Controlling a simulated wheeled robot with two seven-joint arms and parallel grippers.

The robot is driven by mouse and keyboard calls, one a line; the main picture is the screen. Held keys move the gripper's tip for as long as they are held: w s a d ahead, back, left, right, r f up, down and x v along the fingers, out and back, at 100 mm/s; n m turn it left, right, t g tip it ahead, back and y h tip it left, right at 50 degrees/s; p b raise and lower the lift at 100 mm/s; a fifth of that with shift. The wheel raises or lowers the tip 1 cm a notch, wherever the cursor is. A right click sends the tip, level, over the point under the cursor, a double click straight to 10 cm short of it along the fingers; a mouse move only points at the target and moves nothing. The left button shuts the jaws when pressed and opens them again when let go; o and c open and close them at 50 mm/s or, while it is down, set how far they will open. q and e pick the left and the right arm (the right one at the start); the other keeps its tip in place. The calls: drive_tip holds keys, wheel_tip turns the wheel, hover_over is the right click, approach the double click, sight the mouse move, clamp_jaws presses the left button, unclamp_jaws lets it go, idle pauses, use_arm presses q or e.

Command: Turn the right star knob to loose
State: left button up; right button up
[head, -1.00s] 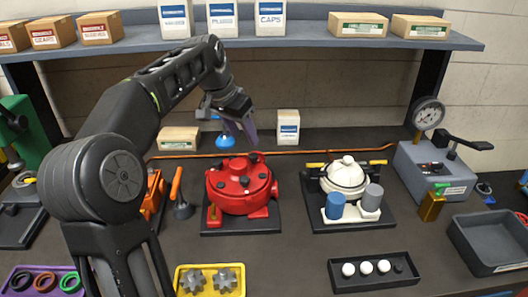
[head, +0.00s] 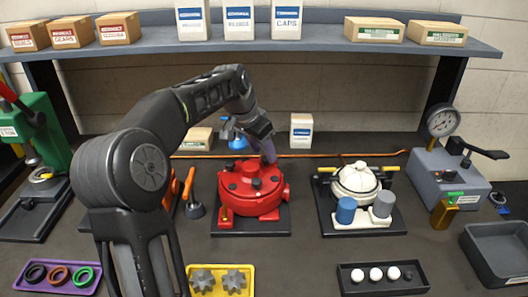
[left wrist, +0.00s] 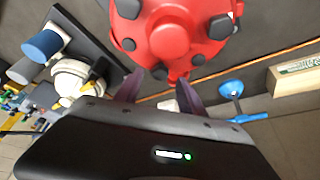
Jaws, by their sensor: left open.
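The red round motor housing (head: 250,203) stands on a dark plate, with several dark knobs around its top; it also fills the top of the left wrist view (left wrist: 172,38). One dark knob (head: 275,178) is at its right side. My left gripper (head: 267,158) is open above the housing's far right edge, pointing down. In the left wrist view its purple fingers (left wrist: 160,82) are apart, with a small dark knob (left wrist: 160,72) showing between their tips. I cannot tell whether they touch it. My right gripper is not in view.
A white housing (head: 358,180) with blue and grey cylinders stands to the right. A blue funnel (head: 238,141) and an orange-handled tool (head: 190,195) are near the red housing. An orange cable (head: 330,155) runs behind. The grey shelf (head: 330,34) overhangs the back.

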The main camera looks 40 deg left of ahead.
use_arm(q)
drive_tip(key=shift+x, duration=0.75)
clamp_jaws()
